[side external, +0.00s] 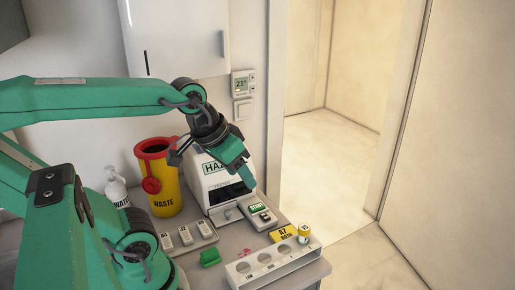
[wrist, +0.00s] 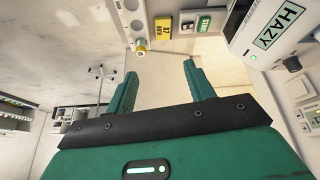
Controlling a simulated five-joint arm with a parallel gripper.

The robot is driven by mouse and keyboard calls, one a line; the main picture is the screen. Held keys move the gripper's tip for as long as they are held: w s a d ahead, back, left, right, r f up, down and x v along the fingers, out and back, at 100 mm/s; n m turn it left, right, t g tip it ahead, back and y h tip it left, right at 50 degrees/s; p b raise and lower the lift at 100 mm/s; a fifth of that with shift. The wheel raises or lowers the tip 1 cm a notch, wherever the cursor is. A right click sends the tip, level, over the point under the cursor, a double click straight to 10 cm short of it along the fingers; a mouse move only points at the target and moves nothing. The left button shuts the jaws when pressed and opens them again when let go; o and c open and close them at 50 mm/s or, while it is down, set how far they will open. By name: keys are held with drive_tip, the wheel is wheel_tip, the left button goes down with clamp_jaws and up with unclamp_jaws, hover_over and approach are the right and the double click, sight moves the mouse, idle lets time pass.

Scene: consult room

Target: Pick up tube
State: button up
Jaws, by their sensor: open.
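The tube (side external: 304,231) has a yellow cap and stands upright at the right end of a white rack (side external: 241,281) near the counter's front corner. In the wrist view the tube (wrist: 140,45) shows its yellow cap at the rack's (wrist: 122,16) end, beyond and a little left of the gap between my fingers. My gripper (side external: 248,179) is open and empty, above and left of the tube in the side view, in front of the white machine. In the wrist view both fingers of my gripper (wrist: 158,67) are spread with nothing between them.
A white machine (side external: 209,178) stands behind, with a START button box (side external: 258,215) before it. A yellow A7 block (side external: 283,233) sits beside the rack. A yellow waste bin (side external: 166,187), a pump bottle (side external: 116,187) and a green piece (side external: 210,257) are on the left.

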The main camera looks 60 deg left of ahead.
drive_tip(key=w+a+n+g, duration=0.1)
drive_tip(key=a+n, duration=0.7)
drive_tip(key=a, duration=0.1)
drive_tip(key=w+a+r+n+g, duration=0.1)
drive_tip(key=a+n+g, duration=0.1)
drive_tip(key=a+n, duration=0.7)
drive_tip(key=w+a+r+n+g, duration=0.1)
drive_tip(key=a+n+g, duration=0.1)
drive_tip(key=a+n, duration=0.7)
drive_tip(key=shift+a+r, duration=0.15)
drive_tip(key=shift+a, duration=0.85)
drive_tip(key=shift+s+a+n, duration=0.15)
drive_tip(key=shift+a+n, duration=0.25)
drive_tip(key=shift+f, duration=1.4)
drive_tip(key=shift+s+d+f, duration=0.1)
drive_tip(key=shift+f, duration=2.5)
